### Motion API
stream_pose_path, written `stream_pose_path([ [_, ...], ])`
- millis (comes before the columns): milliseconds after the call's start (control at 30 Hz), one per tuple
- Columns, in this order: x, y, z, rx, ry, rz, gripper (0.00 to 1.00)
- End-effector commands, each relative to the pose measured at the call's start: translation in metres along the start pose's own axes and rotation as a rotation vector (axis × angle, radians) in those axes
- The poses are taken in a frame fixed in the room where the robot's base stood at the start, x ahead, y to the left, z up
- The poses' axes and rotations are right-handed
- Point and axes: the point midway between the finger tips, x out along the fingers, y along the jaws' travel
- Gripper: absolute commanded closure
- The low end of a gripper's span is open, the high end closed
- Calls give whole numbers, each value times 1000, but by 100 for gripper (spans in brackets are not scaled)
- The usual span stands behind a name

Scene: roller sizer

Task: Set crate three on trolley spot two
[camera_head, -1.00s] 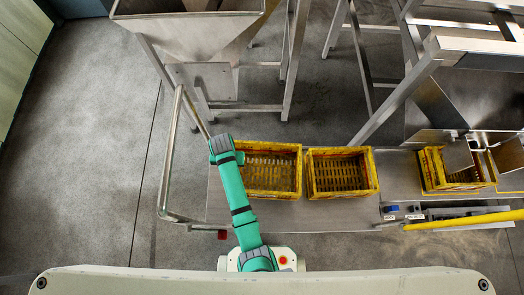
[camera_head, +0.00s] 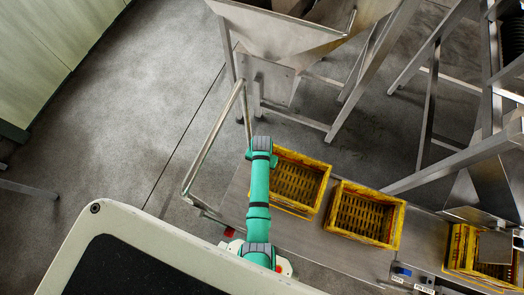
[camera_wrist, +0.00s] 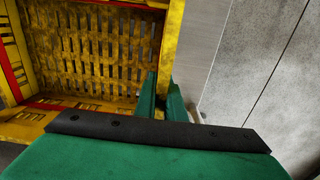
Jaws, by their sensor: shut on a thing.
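Three yellow slatted crates stand in a row in the head view: a left crate (camera_head: 298,182), a middle crate (camera_head: 365,214) and a right crate (camera_head: 466,252) under a metal chute. I cannot read which is crate three. My gripper (camera_wrist: 164,98) is shut on the left crate's wall in the wrist view, one finger on each side of the yellow rim (camera_wrist: 172,45). The crate looks empty, with a slatted floor. In the head view my arm covers the gripper. The left and middle crates are on or above a grey metal deck (camera_head: 310,236); any gap under the held crate is hidden.
A bent metal handle rail (camera_head: 212,140) rises at the deck's left end. A steel hopper on legs (camera_head: 275,80) stands behind the crates. Metal frame legs (camera_head: 450,160) slant down behind the middle and right crates. Open concrete floor (camera_head: 130,130) lies left.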

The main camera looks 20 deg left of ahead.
Motion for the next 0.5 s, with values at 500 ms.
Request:
stream_pose_path([
  [500, 28, 0, 0, 0, 1, 0, 100],
])
